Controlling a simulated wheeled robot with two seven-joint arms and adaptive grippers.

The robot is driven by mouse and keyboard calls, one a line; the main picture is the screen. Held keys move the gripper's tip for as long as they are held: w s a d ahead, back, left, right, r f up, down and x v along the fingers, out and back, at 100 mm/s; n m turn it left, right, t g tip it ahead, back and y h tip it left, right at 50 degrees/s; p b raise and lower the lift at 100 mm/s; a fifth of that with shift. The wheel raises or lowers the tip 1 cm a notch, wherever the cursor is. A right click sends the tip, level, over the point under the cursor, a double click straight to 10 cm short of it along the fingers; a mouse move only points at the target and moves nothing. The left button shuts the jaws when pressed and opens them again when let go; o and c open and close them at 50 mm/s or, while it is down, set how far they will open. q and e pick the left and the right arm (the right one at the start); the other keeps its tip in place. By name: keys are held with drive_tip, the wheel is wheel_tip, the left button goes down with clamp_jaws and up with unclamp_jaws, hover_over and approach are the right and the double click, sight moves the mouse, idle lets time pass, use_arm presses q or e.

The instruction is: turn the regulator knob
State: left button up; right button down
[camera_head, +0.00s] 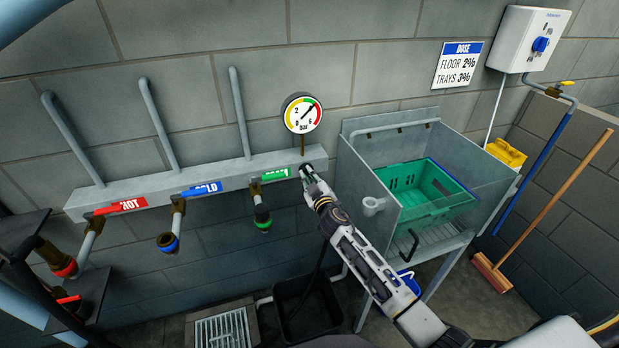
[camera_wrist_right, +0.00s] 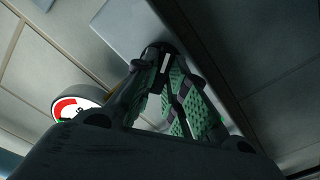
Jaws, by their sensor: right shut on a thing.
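My right gripper (camera_head: 307,172) is at the right end of the grey wall manifold (camera_head: 225,175), just below the round pressure gauge (camera_head: 302,114). In the right wrist view its green-padded fingers (camera_wrist_right: 168,92) are closed together around a small dark part with a white mark (camera_wrist_right: 165,63), which I take to be the regulator knob; the fingers hide most of it. The gauge has green, yellow and red bands, and its needle points up and right; part of it shows in the right wrist view (camera_wrist_right: 75,108). My left gripper is not clearly in view.
A steel sink (camera_head: 430,140) holding a green crate (camera_head: 400,180) stands to the right. A black bin (camera_head: 308,305) and floor drain (camera_head: 222,330) lie below. A broom (camera_head: 545,215) leans at right.

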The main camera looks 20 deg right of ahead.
drive_tip(key=n, duration=0.4)
drive_tip(key=shift+f+n, duration=0.1)
drive_tip(key=shift+n, duration=0.3)
idle(0.4)
drive_tip(key=c, duration=1.5)
unclamp_jaws()
drive_tip(key=shift+o, duration=0.2)
drive_tip(key=shift+s, duration=0.2)
drive_tip(key=s, duration=1.1)
drive_tip(key=shift+s+d, duration=0.15)
drive_tip(key=shift+s, duration=0.15)
